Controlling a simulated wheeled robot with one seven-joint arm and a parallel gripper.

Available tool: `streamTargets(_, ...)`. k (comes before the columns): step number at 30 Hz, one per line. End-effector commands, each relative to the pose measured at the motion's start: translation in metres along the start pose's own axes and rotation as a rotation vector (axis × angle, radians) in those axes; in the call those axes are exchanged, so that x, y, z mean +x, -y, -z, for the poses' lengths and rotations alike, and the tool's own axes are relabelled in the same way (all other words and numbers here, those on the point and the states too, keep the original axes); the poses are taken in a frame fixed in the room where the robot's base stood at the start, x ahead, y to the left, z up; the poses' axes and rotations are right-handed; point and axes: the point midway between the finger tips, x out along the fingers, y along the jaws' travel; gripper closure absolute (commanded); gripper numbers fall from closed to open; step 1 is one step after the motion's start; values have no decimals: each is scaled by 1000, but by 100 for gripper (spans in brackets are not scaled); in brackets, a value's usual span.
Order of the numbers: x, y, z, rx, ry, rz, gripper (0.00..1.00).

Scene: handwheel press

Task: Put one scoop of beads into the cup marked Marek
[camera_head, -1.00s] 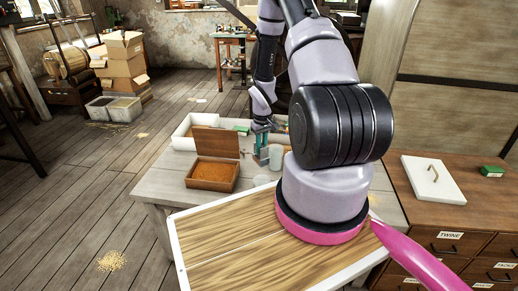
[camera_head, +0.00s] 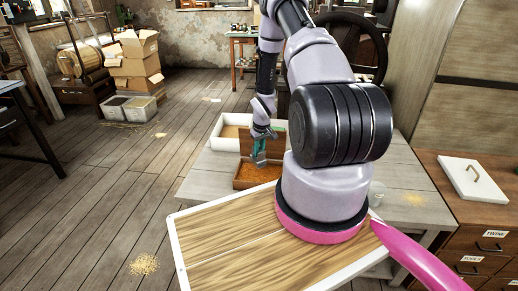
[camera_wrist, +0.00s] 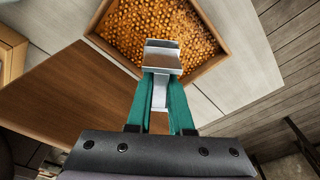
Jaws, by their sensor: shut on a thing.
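My gripper (camera_head: 261,147) is shut on a grey metal scoop (camera_wrist: 162,58), with its green fingers (camera_wrist: 160,105) around the handle. The scoop is over the open wooden box (camera_wrist: 214,38) of orange-brown beads (camera_wrist: 125,25). I see no beads in the scoop, and cannot tell whether it touches them. In the head view the box (camera_head: 240,184) stands on the grey table, with its brown lid (camera_head: 247,140) raised behind. A pale, see-through cup (camera_head: 377,194) shows right of my arm. I see no name on it. Other cups are not in sight; my arm hides part of the table.
A white-rimmed tray (camera_head: 229,119) stands behind the box. Spilled beads (camera_head: 413,198) lie on the table's right side. A drawer cabinet (camera_head: 480,215) with a white lid (camera_head: 473,178) stands at right. The table's left end (camera_head: 208,178) is clear.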

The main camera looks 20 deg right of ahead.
Motion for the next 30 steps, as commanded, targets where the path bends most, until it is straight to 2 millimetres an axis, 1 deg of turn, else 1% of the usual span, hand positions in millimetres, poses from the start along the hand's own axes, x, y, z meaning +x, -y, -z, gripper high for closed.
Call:
streamTargets(1,6,1,-6,0,-22,2,100)
streamTargets(10,36,1,-24,1,-194,2,100)
streamTargets(16,53,0,-32,1,-191,0,100)
streamTargets(22,61,0,-37,0,-192,0,100)
streamTargets(30,63,0,-38,0,-192,0,100)
